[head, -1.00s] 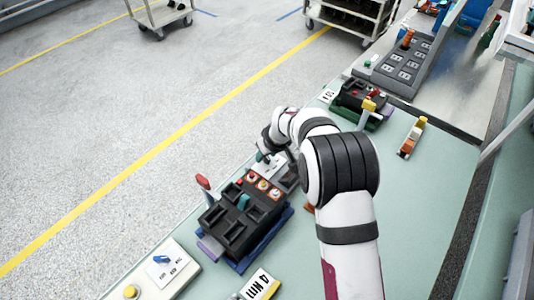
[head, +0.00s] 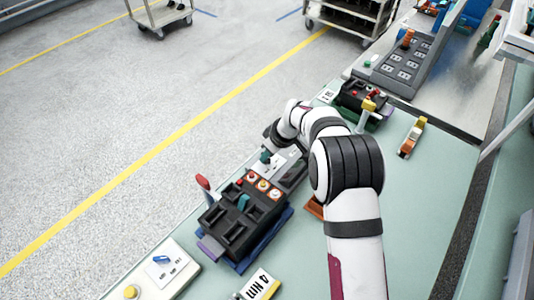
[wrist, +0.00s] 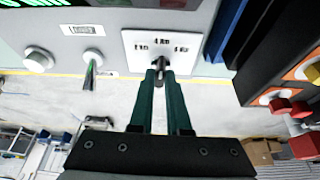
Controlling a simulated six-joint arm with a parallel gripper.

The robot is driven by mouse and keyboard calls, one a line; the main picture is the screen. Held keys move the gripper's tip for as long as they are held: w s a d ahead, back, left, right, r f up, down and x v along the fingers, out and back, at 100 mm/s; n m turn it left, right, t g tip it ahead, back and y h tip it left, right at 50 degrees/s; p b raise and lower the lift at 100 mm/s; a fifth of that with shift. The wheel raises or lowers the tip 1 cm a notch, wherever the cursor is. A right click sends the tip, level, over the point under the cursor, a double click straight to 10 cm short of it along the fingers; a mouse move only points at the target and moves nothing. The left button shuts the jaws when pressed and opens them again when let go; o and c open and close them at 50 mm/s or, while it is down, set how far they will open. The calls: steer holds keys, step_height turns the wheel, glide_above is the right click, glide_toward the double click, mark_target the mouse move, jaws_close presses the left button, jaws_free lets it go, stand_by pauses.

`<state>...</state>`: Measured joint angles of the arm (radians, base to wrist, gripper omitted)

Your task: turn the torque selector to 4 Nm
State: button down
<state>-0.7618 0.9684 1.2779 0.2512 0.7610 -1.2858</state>
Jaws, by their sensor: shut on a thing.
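The torque selector (wrist: 159,68) is a small dark knob on a white plate (wrist: 133,40) with three printed marks in the wrist view. The marks are too small to read surely. My gripper (wrist: 160,74) has its two green fingers shut on the knob, which stands about upright in the picture, toward the middle mark. In the head view my gripper (head: 268,156) is low at the grey panel behind the black breaker unit (head: 235,225), and the knob is hidden there.
The breaker unit, with a red lever (head: 203,182) and round buttons, stands close beside the panel. A second breaker unit (head: 361,100) lies beyond. The bench at right is mostly clear.

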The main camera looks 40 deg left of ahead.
steer(key=shift+n, duration=0.3)
steer(key=c, duration=0.9)
jaws_free()
steer(key=shift+r, duration=0.1)
steer(key=v, duration=1.5)
steer(key=shift+w+d+r, duration=0.15)
steer(key=shift+d+r, duration=0.1)
